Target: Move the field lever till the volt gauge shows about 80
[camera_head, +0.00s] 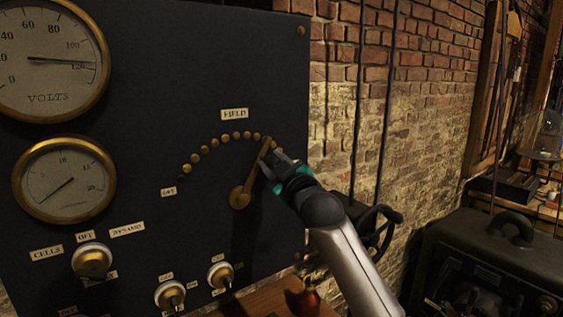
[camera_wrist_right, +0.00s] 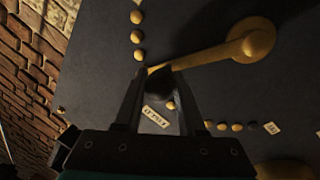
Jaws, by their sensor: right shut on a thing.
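The volt gauge (camera_head: 45,92) is a round brass-rimmed dial at the upper left of the dark panel. Its needle points right, close to the 120 mark. The brass field lever (camera_head: 249,180) pivots below an arc of brass studs and leans up and right, its tip near the arc's right end. My right gripper (camera_head: 267,162) is shut on the lever's handle. In the right wrist view the dark knob (camera_wrist_right: 159,80) sits between the fingers, and the brass lever arm (camera_wrist_right: 205,55) runs right to its pivot. My left gripper is not in view.
A second, smaller gauge (camera_head: 64,207) sits below the volt gauge. Several knobs, including a cells knob (camera_head: 92,259), line the panel's lower part. A brick wall (camera_head: 420,90) stands to the right, with a dark handwheel (camera_head: 376,228) and a dark case (camera_head: 490,265) lower down.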

